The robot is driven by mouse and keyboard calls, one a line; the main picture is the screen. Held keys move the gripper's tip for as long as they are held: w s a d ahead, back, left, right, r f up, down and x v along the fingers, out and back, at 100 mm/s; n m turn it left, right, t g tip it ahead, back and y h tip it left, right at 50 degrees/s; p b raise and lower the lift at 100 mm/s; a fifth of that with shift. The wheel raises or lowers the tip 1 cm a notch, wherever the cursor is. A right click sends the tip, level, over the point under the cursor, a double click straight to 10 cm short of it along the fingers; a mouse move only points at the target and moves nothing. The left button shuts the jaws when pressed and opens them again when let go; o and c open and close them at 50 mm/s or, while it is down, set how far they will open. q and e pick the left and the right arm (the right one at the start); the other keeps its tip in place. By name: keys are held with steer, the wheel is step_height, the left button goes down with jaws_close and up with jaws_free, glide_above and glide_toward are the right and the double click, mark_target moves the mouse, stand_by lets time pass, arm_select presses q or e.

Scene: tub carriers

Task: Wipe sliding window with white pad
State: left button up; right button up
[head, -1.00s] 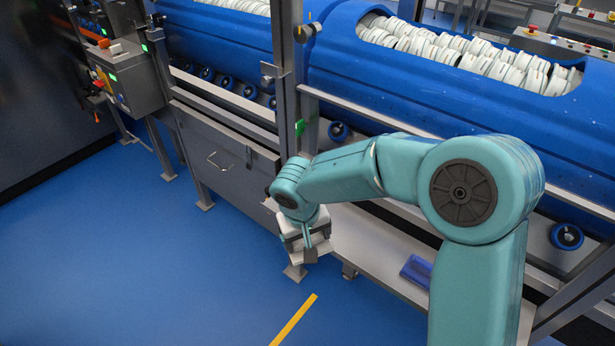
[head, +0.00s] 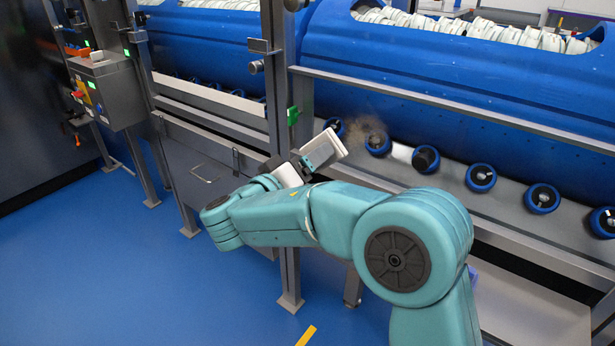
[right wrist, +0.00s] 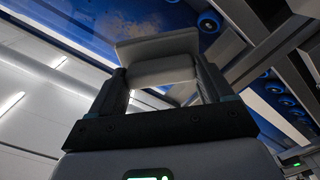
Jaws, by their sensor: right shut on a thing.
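The white pad (head: 324,148) is held up and tilted by my right gripper (head: 303,162), just left of a brown smudge (head: 366,137). The smudge seems to lie on a clear sliding window in front of the blue drum; the window's edges are hard to make out. I cannot tell whether the pad touches it. In the right wrist view, the pad (right wrist: 158,46) sits across the ends of both fingers of my right gripper (right wrist: 162,80). Brownish marks (right wrist: 138,22) show beyond it. My left gripper is out of view.
A grey metal post (head: 275,80) with a green tag (head: 292,115) stands just left of the pad. A metal rail (head: 450,110) crosses the drum (head: 470,70). Blue rollers (head: 480,177) line its underside. A control box (head: 108,90) stands at left. Blue floor is open.

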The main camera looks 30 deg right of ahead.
steer(key=shift+w+d+r, duration=0.1)
steer(key=shift+d+r, duration=0.1)
steer(key=shift+d, duration=0.15)
steer(key=p+x, duration=0.2)
steer(key=x, duration=0.2)
steer(key=shift+w+d+p, duration=0.1)
steer(key=shift+p, duration=0.2)
steer(key=shift+w+d+f, duration=0.1)
steer(key=shift+w+d, duration=0.05)
steer(key=shift+d, duration=0.25)
steer(key=shift+x, duration=0.75)
